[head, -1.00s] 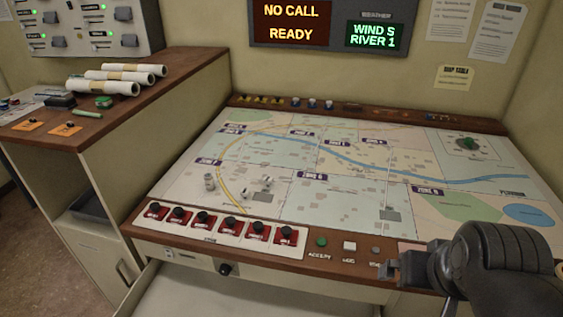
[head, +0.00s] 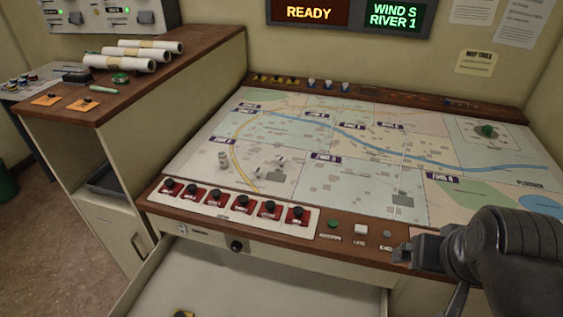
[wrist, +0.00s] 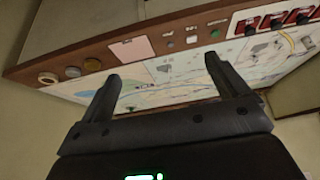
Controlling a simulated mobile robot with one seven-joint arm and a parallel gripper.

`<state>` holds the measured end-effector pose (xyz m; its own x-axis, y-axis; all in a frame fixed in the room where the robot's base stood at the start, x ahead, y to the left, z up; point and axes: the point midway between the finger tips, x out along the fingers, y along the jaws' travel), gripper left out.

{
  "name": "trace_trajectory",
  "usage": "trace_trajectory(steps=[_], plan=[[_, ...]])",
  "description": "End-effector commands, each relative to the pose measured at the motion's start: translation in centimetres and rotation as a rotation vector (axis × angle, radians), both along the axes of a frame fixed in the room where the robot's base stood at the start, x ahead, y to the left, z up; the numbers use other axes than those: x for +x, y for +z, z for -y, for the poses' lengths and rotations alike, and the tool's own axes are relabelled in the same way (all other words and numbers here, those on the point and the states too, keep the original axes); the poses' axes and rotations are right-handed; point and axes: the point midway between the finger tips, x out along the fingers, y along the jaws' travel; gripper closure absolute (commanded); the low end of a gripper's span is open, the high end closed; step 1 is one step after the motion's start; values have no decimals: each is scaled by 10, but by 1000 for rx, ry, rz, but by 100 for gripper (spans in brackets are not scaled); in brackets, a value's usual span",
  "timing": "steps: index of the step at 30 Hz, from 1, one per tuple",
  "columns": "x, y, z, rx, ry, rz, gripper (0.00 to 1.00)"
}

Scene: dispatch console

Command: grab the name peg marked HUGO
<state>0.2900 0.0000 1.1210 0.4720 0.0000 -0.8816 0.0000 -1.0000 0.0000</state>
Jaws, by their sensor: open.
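Small pale upright pieces stand on the map table (head: 340,215). One pale cylinder (head: 222,160) is at the map's left, and smaller pale pieces (head: 254,161) are to its right. No name can be read on any of them, so I cannot tell which, if any, is the HUGO peg. My gripper (head: 392,252) is at the front right edge of the console, far right of these pieces. In the wrist view my gripper (wrist: 163,67) has its two fingers wide apart with nothing between them; the map and console edge show beyond.
A row of red switches with black knobs (head: 235,204) and several buttons (head: 360,229) line the front edge. An open drawer (head: 270,285) juts out below. Rolled papers (head: 130,58) lie on the left cabinet. Yellow and blue-white pieces (head: 313,84) stand along the back ledge.

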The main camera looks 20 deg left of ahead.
Motion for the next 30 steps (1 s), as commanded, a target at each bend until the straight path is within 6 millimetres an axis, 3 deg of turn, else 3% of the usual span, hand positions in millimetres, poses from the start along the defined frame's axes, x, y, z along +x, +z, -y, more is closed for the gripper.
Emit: trace_trajectory(steps=[13, 22, 26, 30], plan=[[0, 0, 0, 0, 0, 0, 45], [3, 2, -1, 1, 0, -1, 46], [22, 12, -6, 5, 4, -10, 46], [62, 29, -18, 11, 6, -26, 46]])
